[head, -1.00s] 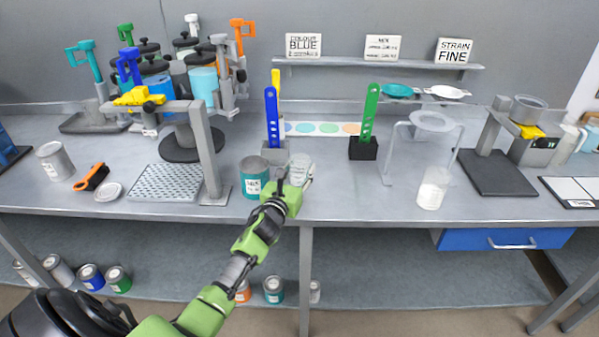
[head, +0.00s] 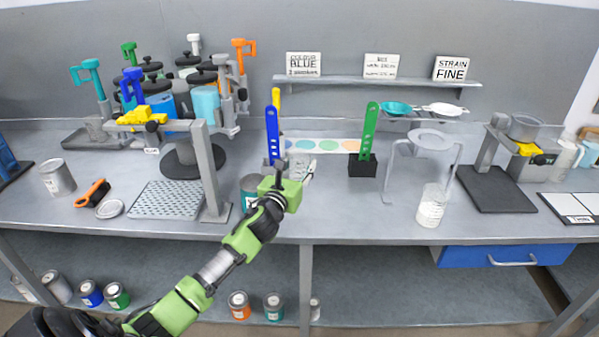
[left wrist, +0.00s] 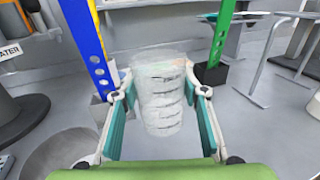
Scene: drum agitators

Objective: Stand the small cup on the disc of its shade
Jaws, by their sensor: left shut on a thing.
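The small clear cup with dark level marks (left wrist: 160,95) is between the fingers of my left gripper (left wrist: 161,92) in the left wrist view, upright and gripped at its sides. In the head view my left gripper (head: 285,183) partly hides the cup (head: 304,169). Whether the cup touches the bench I cannot tell. The white strip with coloured discs (head: 327,146) lies at the back of the bench, behind the cup; blue, green and orange discs show. A sign reading COLOUR BLUE (head: 304,65) stands on the shelf above. My right gripper is not in view.
A blue slotted upright (head: 272,135) and a green slotted upright (head: 369,132) in a black block flank the space before the strip. A teal tin (head: 249,188) stands left of my gripper.

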